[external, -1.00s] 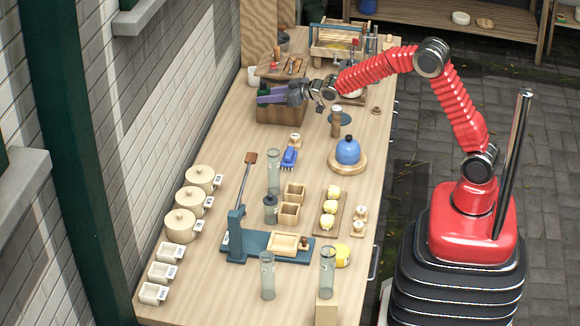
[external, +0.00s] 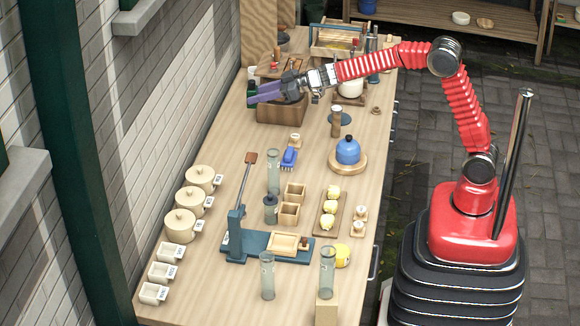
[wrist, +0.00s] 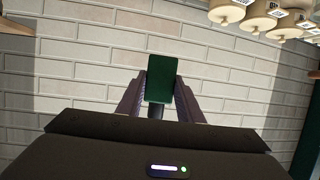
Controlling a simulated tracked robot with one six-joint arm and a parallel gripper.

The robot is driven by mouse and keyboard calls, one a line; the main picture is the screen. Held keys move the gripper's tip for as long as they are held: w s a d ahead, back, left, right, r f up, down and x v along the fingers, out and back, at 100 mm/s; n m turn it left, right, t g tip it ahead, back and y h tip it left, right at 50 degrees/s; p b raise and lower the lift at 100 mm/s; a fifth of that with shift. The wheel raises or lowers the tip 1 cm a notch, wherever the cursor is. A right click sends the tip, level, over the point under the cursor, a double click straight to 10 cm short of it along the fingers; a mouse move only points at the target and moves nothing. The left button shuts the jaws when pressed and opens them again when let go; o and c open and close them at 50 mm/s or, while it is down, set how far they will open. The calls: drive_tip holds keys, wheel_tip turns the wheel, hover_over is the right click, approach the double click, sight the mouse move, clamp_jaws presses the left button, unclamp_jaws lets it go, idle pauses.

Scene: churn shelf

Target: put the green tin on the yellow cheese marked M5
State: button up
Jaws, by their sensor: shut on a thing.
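My gripper (external: 256,95) is shut on the green tin (wrist: 161,80), which shows as a dark green block between the purple fingers in the wrist view. In the external view the tin (external: 252,88) is small and partly hidden by the fingers, above the left side of the wooden box. Several pale yellow rounds (external: 330,207) sit on a wooden board right of the table's middle. A brighter yellow piece (external: 342,255) stands nearer the front, behind a glass cylinder. No M5 mark is readable, so I cannot tell which is that cheese.
A wooden box (external: 282,112) stands below my gripper. A blue kettle-like pot (external: 347,150), glass cylinders (external: 273,170) and a blue lever press (external: 237,235) stand along the table. Lidded crocks (external: 181,225) line the wall side. The brick wall (wrist: 90,75) faces the wrist camera.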

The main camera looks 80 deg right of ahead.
drive_tip(key=s+a+r+n+g+y, duration=0.1)
drive_tip(key=s+a+n+g+y, duration=0.35)
drive_tip(key=a, duration=0.95)
drive_tip(key=s+a+n+g+y, duration=0.1)
drive_tip(key=s+a+n+y, duration=0.55)
drive_tip(key=a, duration=0.85)
drive_tip(key=s+a+f+n+g, duration=0.1)
drive_tip(key=s+a+n+g, duration=0.2)
drive_tip(key=s, duration=0.5)
drive_tip(key=s+a+f+n+g+y, duration=0.1)
drive_tip(key=s+a+f+g, duration=0.15)
drive_tip(key=s+a, duration=0.4)
drive_tip(key=s+a+f+n+g, duration=0.1)
drive_tip(key=s+a+n+g, duration=0.2)
drive_tip(key=s, duration=0.6)
drive_tip(key=shift+m, duration=0.7)
drive_tip(key=f, duration=0.4)
drive_tip(key=shift+a+f, duration=0.25)
drive_tip(key=shift+a, duration=0.1)
drive_tip(key=shift+f, duration=3.15)
